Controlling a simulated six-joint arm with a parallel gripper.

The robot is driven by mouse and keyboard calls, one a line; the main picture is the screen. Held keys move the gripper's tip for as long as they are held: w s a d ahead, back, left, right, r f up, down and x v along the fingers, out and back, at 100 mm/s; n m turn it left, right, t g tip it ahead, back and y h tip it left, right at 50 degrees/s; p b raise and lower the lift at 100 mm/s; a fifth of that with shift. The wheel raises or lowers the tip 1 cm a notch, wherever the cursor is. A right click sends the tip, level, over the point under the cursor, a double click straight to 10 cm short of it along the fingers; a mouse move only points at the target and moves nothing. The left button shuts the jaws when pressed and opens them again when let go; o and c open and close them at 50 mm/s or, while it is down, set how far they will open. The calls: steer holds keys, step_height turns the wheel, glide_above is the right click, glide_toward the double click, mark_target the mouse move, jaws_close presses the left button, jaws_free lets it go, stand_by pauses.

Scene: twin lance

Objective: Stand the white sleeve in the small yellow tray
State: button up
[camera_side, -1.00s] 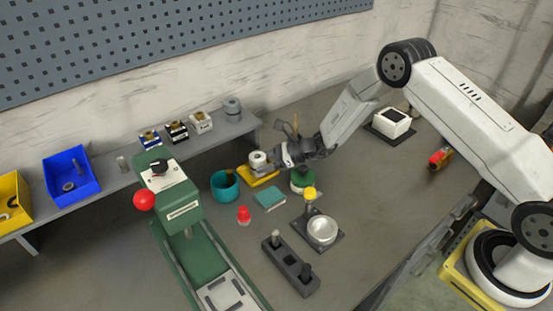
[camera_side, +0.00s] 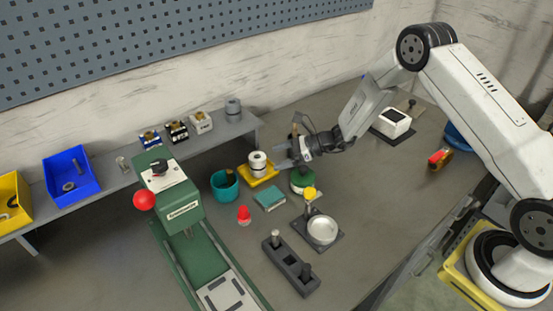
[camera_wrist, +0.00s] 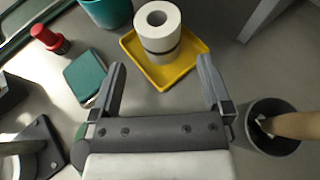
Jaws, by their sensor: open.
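The white sleeve (camera_side: 257,161) stands upright in the small yellow tray (camera_side: 271,178). In the wrist view the sleeve (camera_wrist: 158,22) shows its open top, with a dark band around its lower part, and the yellow tray (camera_wrist: 192,43) lies beneath it. My gripper (camera_side: 282,155) is to the right of the sleeve in the side view, apart from it. In the wrist view my gripper (camera_wrist: 160,78) is open and empty, its two fingers spread, with the sleeve beyond the fingertips.
A teal cup (camera_side: 225,184) stands left of the tray. A teal block (camera_side: 270,198), red-capped item (camera_side: 244,215) and green round item (camera_side: 302,182) are close by. In the wrist view a dark cup (camera_wrist: 272,140) with a wooden handle is beside the right finger.

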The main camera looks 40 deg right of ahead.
steer(key=shift+v, duration=1.2)
steer(key=shift+s+a+r+n+g, duration=0.2)
steer(key=shift+s+r+n+g, duration=0.2)
steer(key=shift+s+n, duration=0.15)
steer(key=s+n+g, duration=0.1)
steer(key=s+r+n, duration=0.1)
steer(key=s+r+n+g+h, duration=0.1)
steer(key=n, duration=0.1)
steer(key=shift+s+a+r+g, duration=0.15)
steer(key=shift+s+a+g, duration=0.1)
steer(key=shift+a+g, duration=0.1)
steer(key=s+d+r+n+g+h, duration=0.1)
steer(key=s+r+n+h, duration=0.3)
steer(key=s+n, duration=0.6)
steer(key=s+d+r+n+h, duration=0.3)
steer(key=s+r+n+h, duration=0.1)
steer(key=s+n, duration=0.6)
steer(key=shift+s+g+h, duration=0.3)
steer(key=shift+g+h, duration=0.05)
steer(key=shift+h, duration=0.55)
